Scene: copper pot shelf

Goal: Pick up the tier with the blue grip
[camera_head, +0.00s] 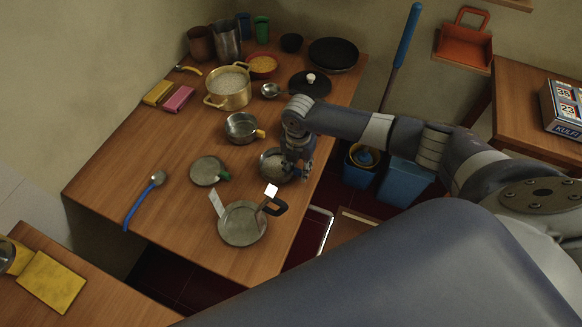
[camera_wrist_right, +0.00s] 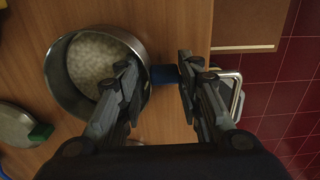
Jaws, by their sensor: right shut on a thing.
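The tier with the blue grip (camera_head: 271,163) is a round metal bowl of white grains near the right edge of the wooden table. It also shows in the right wrist view (camera_wrist_right: 62,92), with its blue grip (camera_wrist_right: 164,75) pointing right. My right gripper (camera_head: 297,172) reaches down over the tier's right side. In the wrist view its fingers (camera_wrist_right: 158,66) stand either side of the blue grip and are shut on it; the left finger overlaps the rim. I cannot tell whether the tier is off the table. My left gripper is not in view.
A tier with a yellow grip (camera_head: 241,128) stands behind, a green-gripped lid or dish (camera_head: 207,171) to the left. A pan (camera_head: 242,225) with a dark handle is in front. A brass pot (camera_head: 229,88) and black lid (camera_head: 310,84) stand farther back. Bare wood lies left of centre.

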